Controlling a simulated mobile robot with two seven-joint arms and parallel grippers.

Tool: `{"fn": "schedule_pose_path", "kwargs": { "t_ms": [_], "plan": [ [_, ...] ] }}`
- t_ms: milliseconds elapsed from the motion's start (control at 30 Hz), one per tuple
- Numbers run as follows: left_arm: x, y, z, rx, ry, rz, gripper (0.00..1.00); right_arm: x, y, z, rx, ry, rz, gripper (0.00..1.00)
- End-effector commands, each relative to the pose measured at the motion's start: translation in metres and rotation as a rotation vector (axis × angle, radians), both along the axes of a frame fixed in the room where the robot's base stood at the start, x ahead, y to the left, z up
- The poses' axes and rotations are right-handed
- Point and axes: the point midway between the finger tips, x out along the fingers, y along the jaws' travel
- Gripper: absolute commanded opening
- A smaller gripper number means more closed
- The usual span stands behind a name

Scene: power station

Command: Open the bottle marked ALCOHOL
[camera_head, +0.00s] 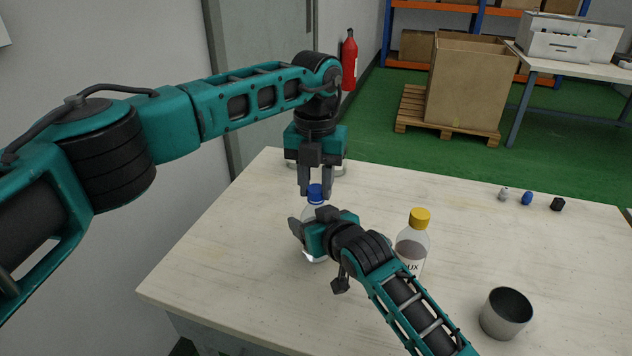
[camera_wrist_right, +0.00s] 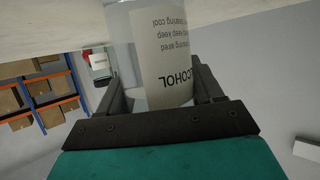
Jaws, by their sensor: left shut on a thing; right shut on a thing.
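The ALCOHOL bottle (camera_head: 312,212) is clear with a blue cap (camera_head: 316,193) and stands on the table, partly hidden behind my right gripper. Its label (camera_wrist_right: 172,75) reads ALCOHOL, upside down in the right wrist view. My right gripper (camera_head: 306,238) is shut around the bottle's body; its fingers also show on both sides of the bottle in the right wrist view (camera_wrist_right: 160,95). My left gripper (camera_head: 316,192) points down from above, with its fingers shut on the blue cap. The cap appears to be on the bottle's neck.
A metal cup (camera_head: 506,313) stands at the front right. Small objects, including a blue one (camera_head: 527,198), lie at the back right. The table's (camera_head: 450,195) middle right is clear.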

Motion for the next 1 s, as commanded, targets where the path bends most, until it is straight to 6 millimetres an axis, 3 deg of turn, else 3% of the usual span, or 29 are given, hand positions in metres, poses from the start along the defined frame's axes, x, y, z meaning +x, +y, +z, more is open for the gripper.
{"fn": "schedule_pose_path", "kwargs": {
  "t_ms": [800, 1000],
  "plan": [
    [-0.0002, -0.0007, 0.001, -0.001, 0.003, 1.595, 0.0, 0.0, -0.0004, -0.0007, -0.001, 0.002, -0.001, 0.0],
    [-0.0001, -0.0006, 0.0012, -0.001, 0.002, 1.87, 0.0, 0.0, -0.0003, -0.0006, -0.001, 0.002, -0.001, 0.0]
  ]
}}
